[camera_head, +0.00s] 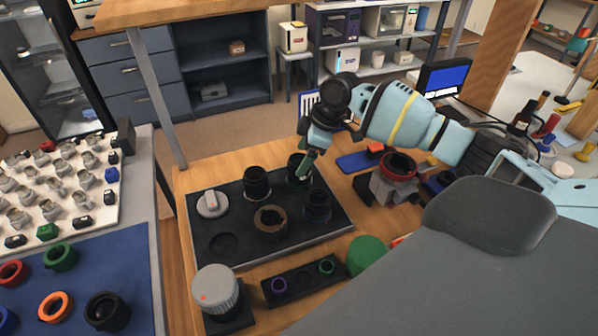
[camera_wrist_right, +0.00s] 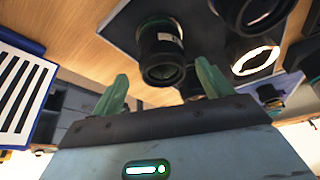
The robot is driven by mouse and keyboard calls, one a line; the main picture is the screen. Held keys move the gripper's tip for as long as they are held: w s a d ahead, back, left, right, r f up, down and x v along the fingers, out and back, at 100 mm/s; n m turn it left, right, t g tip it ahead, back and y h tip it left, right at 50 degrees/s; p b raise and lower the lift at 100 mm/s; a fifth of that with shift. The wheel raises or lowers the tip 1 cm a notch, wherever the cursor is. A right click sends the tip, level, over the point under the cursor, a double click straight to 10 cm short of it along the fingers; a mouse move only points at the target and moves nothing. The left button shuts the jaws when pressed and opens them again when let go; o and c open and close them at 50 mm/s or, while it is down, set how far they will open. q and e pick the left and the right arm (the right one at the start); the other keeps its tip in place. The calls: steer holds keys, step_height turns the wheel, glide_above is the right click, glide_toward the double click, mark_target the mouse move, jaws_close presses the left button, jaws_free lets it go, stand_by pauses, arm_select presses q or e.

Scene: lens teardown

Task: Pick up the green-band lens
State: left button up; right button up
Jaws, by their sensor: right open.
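A dark tray (camera_head: 222,262) on the wooden bench holds several lenses. One black lens (camera_head: 298,166) stands upright at its back right, beside my right fingertips; a green band on it cannot be made out. My right gripper (camera_head: 306,162) is open, reaching down from above. In the right wrist view, my right gripper (camera_wrist_right: 162,80) has its green fingers spread, with a black lens (camera_wrist_right: 160,50) with a pale mark just beyond and between the tips. No grip shows. Other tray lenses are a black one (camera_head: 256,182), a brownish ring-like one (camera_head: 270,222) and a dark bluish one (camera_head: 317,205). My left gripper is out of view.
A grey knobbed disc (camera_head: 212,203) sits on the tray. A grey cylinder (camera_head: 215,288), a black holder with purple and green rings (camera_head: 303,279) and a green cylinder (camera_head: 366,254) stand in front. A clamp-like fixture with a red ring (camera_head: 397,164) stands right. A blue mat (camera_head: 130,255) lies left.

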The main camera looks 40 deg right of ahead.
mark_target(296, 168)
steer(key=x, duration=0.5)
steer(key=shift+s+a, duration=0.1)
steer(key=shift+s, duration=0.05)
steer(key=shift+r, duration=0.1)
steer(key=shift+c, duration=0.4)
steer(key=c, duration=1.2)
steer(key=shift+r, duration=0.15)
